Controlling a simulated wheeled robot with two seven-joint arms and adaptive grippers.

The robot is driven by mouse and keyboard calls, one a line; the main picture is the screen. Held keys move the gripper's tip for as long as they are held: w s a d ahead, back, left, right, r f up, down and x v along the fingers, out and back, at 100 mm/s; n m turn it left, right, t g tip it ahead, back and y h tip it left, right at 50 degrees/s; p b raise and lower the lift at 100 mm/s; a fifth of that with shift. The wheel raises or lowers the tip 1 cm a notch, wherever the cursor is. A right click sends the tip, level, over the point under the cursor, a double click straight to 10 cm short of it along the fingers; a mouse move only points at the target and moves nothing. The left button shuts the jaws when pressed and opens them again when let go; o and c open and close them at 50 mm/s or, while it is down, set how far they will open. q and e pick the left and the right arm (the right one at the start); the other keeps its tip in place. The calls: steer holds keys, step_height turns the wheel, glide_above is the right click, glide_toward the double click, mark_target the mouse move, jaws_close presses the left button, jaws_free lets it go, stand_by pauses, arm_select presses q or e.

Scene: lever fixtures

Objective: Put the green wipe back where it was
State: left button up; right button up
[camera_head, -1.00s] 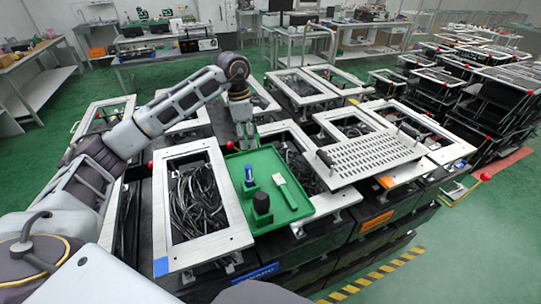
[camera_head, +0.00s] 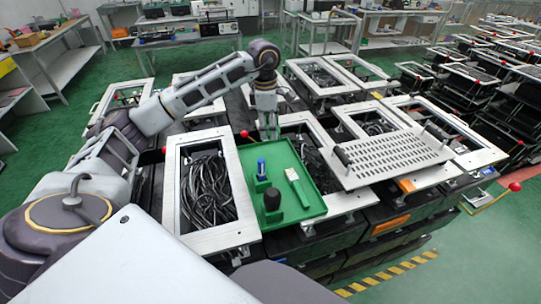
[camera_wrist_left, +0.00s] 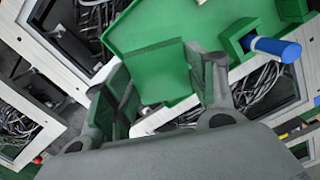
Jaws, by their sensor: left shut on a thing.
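My left gripper (camera_head: 268,132) hangs pointing down at the far edge of the green tray (camera_head: 283,150). In the left wrist view its two fingers (camera_wrist_left: 165,90) are shut on the green wipe (camera_wrist_left: 160,72), a flat green piece between them. The tray's green surface (camera_wrist_left: 145,25) shows just beyond it. The wipe is hard to make out against the tray in the head view. I cannot tell whether it touches the tray. My right gripper is not in view.
The tray holds a blue cylinder (camera_head: 261,168) in a green holder, a black round-topped piece (camera_head: 272,200) and a pale brush (camera_head: 297,187). A cable-filled white frame (camera_head: 207,190) stands left. A perforated plate (camera_head: 395,158) with handles lies right.

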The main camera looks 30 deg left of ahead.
arm_select(q)
steer(key=shift+w, duration=0.1)
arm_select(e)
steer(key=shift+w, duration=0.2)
arm_select(q)
steer(key=shift+f, duration=0.15)
steer(key=shift+f, duration=0.3)
step_height(320, 180, down, 4)
steer(key=shift+f, duration=0.2)
steer(key=shift+f+p, duration=0.3)
steer(key=shift+f, duration=0.15)
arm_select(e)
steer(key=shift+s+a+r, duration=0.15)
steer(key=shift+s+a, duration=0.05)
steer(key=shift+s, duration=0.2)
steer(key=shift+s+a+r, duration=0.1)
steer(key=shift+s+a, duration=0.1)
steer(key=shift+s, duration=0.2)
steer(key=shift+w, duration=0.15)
